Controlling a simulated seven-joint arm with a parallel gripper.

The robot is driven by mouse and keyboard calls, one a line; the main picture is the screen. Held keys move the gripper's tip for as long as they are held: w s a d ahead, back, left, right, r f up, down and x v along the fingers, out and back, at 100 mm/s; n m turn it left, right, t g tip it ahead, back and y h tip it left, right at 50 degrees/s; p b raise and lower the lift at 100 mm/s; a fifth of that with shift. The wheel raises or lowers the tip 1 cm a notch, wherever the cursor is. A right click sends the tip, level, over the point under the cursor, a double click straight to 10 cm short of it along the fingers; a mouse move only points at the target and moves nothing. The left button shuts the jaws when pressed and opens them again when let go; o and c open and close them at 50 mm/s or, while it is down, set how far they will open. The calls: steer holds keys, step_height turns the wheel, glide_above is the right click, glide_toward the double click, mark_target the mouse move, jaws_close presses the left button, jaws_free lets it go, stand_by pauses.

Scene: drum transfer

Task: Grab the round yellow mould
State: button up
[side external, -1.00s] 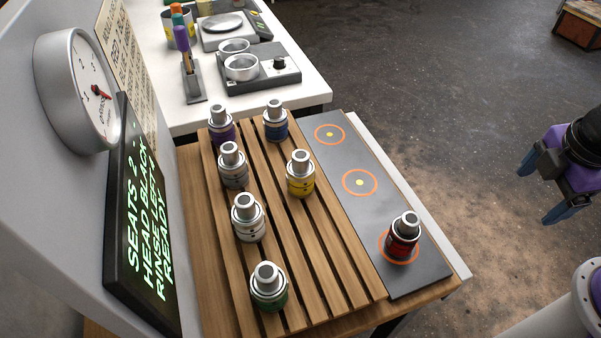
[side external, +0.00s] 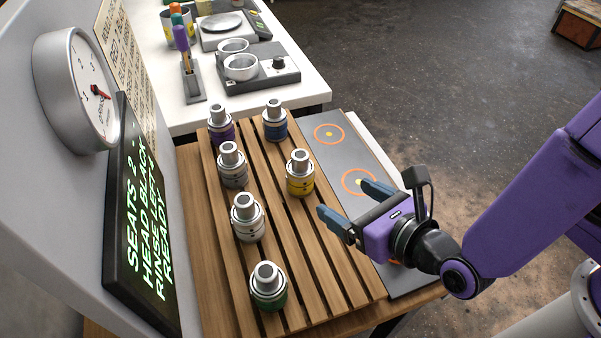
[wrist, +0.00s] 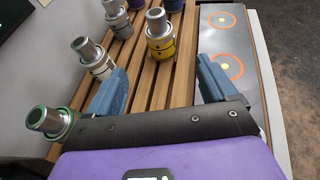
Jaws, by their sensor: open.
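The round yellow mould (side external: 300,174) is a short cylinder with a yellow band and a silver neck. It stands upright on the slatted wooden rack, near the rack's right side. My gripper (side external: 345,203) is open and empty, with blue fingers pointing toward the yellow mould from the front right. The fingers are apart from it. In the wrist view the yellow mould (wrist: 160,40) stands ahead of the gap between my open fingers (wrist: 160,85), a little beyond their tips.
Purple (side external: 220,124), blue (side external: 275,122), grey (side external: 233,167), white (side external: 248,220) and green (side external: 268,290) banded moulds stand around it on the rack (side external: 318,260). A dark plate (side external: 340,155) with orange rings lies to the right. A sign (side external: 140,220) stands left.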

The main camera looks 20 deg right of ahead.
mark_target(308, 177)
steer(key=x, duration=1.1)
steer(key=shift+f, duration=0.1)
steer(key=shift+r+x, duration=0.2)
steer(key=shift+x, duration=2.9)
steer(key=c, duration=1.2)
steer(key=shift+w, duration=0.1)
steer(key=shift+c, duration=0.5)
steer(key=shift+r, duration=0.1)
